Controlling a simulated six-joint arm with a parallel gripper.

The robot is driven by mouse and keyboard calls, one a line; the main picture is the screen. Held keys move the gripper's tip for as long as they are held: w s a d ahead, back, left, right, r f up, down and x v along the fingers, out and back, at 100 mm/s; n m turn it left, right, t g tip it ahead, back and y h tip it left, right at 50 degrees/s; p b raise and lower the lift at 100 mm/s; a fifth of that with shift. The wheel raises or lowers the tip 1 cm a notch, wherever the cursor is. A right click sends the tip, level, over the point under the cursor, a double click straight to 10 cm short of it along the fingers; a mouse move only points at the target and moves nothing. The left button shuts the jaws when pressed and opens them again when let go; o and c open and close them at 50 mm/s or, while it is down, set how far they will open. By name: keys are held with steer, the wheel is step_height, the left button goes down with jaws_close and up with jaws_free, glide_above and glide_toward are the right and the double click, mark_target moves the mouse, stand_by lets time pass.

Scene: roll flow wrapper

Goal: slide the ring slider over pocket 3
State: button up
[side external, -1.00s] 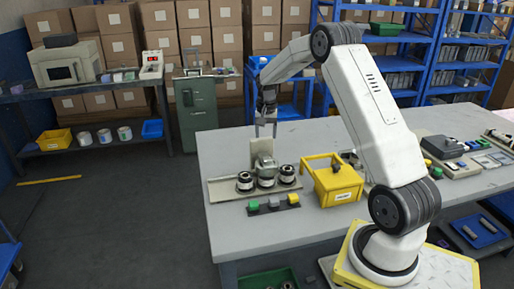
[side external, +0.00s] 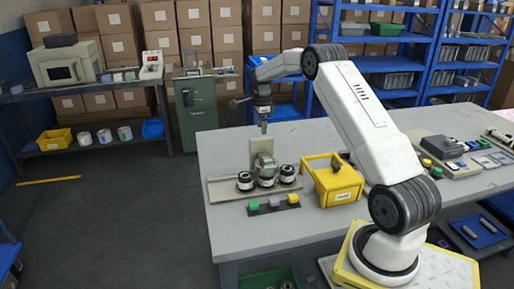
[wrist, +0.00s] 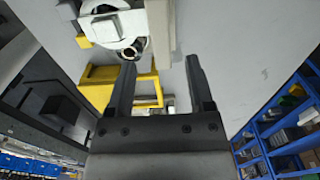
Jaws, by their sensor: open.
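In the side external view a grey fixture stands on the table. It has a flat base plate (side external: 222,190), a silver-grey housing (side external: 263,163) and a row of three black-and-white round parts, the left one (side external: 245,181), the middle one (side external: 266,182) and the right one (side external: 287,174). I cannot tell which part is the ring slider or which spot is pocket 3. My gripper (side external: 264,128) hangs above and behind the housing, apart from it. In the wrist view my gripper (wrist: 161,62) shows two dark fingers spread wide with nothing between them.
A yellow handled bin (side external: 338,184) stands right of the fixture; a yellow bin also shows in the wrist view (wrist: 103,88). Devices (side external: 445,147) sit at the right. The table's left front is clear.

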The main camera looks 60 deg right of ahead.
mark_target(261, 138)
steer(key=shift+f, duration=0.15)
steer(key=shift+f, duration=3.75)
jaws_close()
